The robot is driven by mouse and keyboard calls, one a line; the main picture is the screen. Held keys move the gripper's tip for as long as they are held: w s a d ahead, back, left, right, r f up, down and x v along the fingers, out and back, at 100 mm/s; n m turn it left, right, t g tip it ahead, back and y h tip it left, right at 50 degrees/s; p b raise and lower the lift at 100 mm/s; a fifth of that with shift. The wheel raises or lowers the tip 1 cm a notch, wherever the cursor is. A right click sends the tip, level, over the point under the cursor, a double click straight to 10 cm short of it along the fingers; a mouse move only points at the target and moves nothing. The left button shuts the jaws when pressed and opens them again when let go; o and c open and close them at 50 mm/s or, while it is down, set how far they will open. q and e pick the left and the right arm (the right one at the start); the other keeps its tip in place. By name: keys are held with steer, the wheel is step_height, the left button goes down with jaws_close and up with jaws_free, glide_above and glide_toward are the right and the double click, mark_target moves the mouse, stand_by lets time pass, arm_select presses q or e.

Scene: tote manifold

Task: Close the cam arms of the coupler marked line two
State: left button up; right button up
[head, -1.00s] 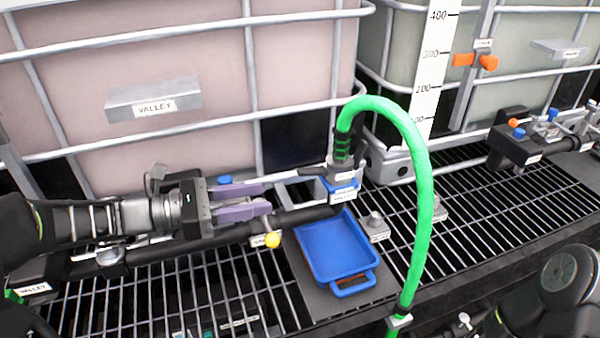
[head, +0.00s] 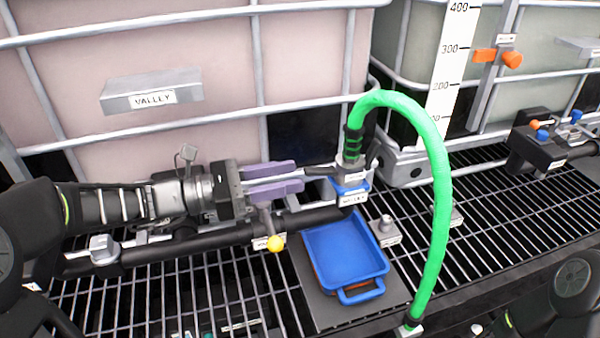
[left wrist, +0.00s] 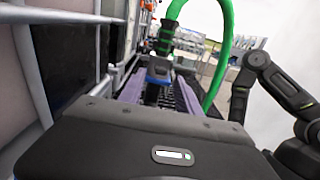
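A coupler (head: 351,172) with a blue base sits at the end of the green hose (head: 440,180); its small label looks like VALLEY, and I cannot read "line two". One dark cam arm (head: 319,170) sticks out to the left, roughly level; another dark arm (head: 375,154) shows on its right side, angled up. My left gripper (head: 300,174) is open, its purple fingers apart and pointing right, just left of the coupler, close to the left cam arm. In the left wrist view the blue coupler part (left wrist: 157,76) appears between the spread fingers. My right gripper is out of view.
A caged pink tote (head: 190,60) rises behind. Another coupling block (head: 540,145) with coloured knobs is at the right.

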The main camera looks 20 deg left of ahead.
mark_target(305, 174)
arm_select(q)
steer(key=shift+x, duration=1.5)
steer(key=shift+c, duration=0.4)
jaws_close()
